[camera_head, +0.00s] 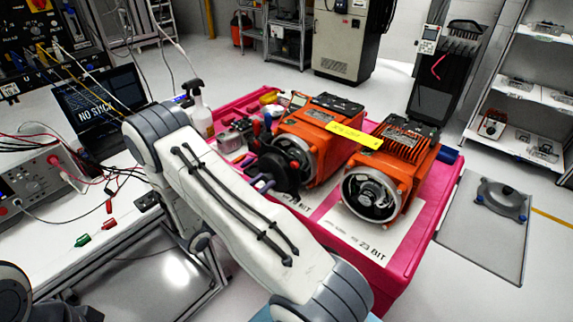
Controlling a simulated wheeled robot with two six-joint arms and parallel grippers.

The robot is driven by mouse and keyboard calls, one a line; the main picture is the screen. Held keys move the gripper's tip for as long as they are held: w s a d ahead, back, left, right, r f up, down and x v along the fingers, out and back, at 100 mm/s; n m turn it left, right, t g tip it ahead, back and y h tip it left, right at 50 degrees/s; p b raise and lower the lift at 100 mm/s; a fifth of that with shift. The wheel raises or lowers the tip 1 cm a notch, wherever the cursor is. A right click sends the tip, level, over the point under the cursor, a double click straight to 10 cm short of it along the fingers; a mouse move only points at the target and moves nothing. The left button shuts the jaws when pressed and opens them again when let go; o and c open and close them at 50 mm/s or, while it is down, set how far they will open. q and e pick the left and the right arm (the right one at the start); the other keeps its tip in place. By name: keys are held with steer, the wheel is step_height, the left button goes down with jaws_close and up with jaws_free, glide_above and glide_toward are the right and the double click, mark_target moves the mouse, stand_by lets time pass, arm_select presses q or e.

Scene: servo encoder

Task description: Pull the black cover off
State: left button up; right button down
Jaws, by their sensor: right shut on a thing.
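Two orange servo motors stand side by side on a pink-topped cart (408,262). The left motor (322,140) has a black round cover (284,178) at its front end, tilted and close to the motor's round face. The right motor (408,160) shows an open ring-shaped front with a dark centre. My right arm crosses the middle of the view and hides part of the cart. My right gripper (264,184), partly hidden behind that arm, is shut on the black cover. My left gripper is not in view.
A yellow label (354,136) lies across the motors. Small tools, bottles and parts crowd the cart's left end. A white bench (60,235) with a laptop (100,100), instruments and cables is at left. Shelves stand at right, with a grey floor plate (480,240) before them.

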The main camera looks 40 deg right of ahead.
steer(key=shift+s+a, duration=0.15)
steer(key=shift+a, duration=1.95)
